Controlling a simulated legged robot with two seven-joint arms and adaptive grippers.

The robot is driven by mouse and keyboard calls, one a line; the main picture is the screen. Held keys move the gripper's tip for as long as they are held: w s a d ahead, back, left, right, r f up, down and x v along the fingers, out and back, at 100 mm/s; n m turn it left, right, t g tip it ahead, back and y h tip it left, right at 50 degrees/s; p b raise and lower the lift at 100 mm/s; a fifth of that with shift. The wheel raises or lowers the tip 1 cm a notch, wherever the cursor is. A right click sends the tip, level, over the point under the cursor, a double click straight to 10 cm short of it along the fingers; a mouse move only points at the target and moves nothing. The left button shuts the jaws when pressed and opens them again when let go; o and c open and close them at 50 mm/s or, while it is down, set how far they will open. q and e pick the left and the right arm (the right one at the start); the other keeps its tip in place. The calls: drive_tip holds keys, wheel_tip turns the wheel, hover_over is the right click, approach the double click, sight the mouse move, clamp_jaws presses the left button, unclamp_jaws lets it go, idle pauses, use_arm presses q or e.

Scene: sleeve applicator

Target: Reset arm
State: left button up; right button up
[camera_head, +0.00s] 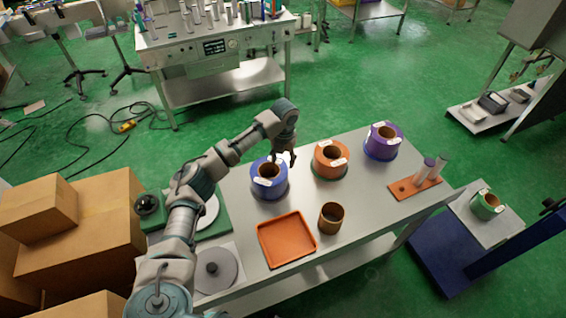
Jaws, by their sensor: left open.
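My left arm comes in from the lower left and reaches over the metal table (372,232). My left gripper (285,160) hangs pointing down just above and to the right of the blue spool (270,186). It is open, and nothing shows between its fingers. Whether it touches the spool's rim I cannot tell. An orange spool (330,170) and a purple spool (382,150) stand in a row to the right. A brown cup-like cylinder (331,218) stands in front, beside an orange tray (286,262) that looks empty. My right gripper is not seen.
An orange block with upright cylinders (405,191) sits at the table's right end. A green spool (486,205) lies on a stand over a blue base. Cardboard boxes (75,235) crowd the left. A grey disc (216,268) sits front left. The table's front right is clear.

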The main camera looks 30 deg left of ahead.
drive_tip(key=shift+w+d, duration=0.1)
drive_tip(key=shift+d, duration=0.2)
